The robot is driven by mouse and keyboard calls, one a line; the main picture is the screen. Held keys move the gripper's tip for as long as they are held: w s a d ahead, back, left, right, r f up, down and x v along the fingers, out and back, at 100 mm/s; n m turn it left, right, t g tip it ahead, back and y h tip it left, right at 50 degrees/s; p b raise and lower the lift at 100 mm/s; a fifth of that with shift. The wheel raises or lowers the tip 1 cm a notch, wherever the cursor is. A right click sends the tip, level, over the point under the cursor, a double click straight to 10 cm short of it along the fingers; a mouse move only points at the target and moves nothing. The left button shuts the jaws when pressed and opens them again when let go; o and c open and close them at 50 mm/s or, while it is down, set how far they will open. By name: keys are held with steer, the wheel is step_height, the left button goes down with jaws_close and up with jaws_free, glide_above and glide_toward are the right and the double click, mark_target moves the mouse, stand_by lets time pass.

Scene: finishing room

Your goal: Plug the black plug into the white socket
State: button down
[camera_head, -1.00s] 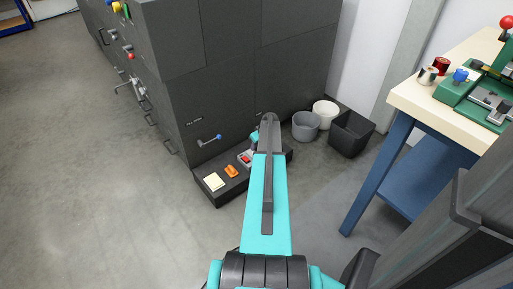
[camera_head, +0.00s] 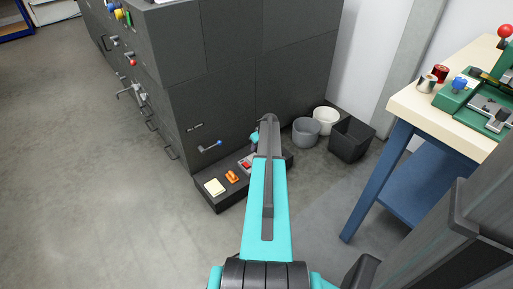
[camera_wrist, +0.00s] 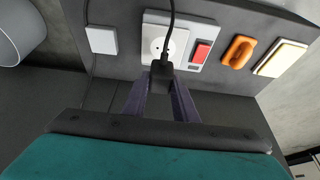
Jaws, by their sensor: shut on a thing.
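The black plug (camera_wrist: 161,70) is between my gripper's (camera_wrist: 161,80) two fingertips in the wrist view, and the gripper is shut on it. A black cable (camera_wrist: 171,18) runs from the plug up past the socket. The white socket (camera_wrist: 153,32) is on the dark low ledge, its round face partly covered by the plug and cable. The plug overlaps the lower edge of the round face; I cannot tell whether it touches. In the head view my arm hides the plug and most of the gripper; the socket's red switch (camera_head: 246,165) shows beside my arm.
A red switch (camera_wrist: 202,52), an orange handle (camera_wrist: 238,52) and a cream block (camera_wrist: 281,58) lie right of the socket in the wrist view; a white box (camera_wrist: 101,40) is left. In the head view, bins (camera_head: 306,132) stand behind my arm and a workbench (camera_head: 425,125) is at right.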

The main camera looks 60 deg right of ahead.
steer(key=shift+f, duration=0.15)
stand_by(0.3)
steer(key=shift+f+b, duration=0.95)
steer(key=shift+f, duration=1.3)
steer(key=shift+f, duration=0.65)
stand_by(0.5)
steer(key=c, duration=2.1)
jaws_free()
steer(key=o, duration=1.3)
steer(key=shift+o, duration=0.2)
steer(key=shift+r, duration=0.15)
steer(key=shift+r+p, duration=1.35)
steer(key=shift+r, duration=2)
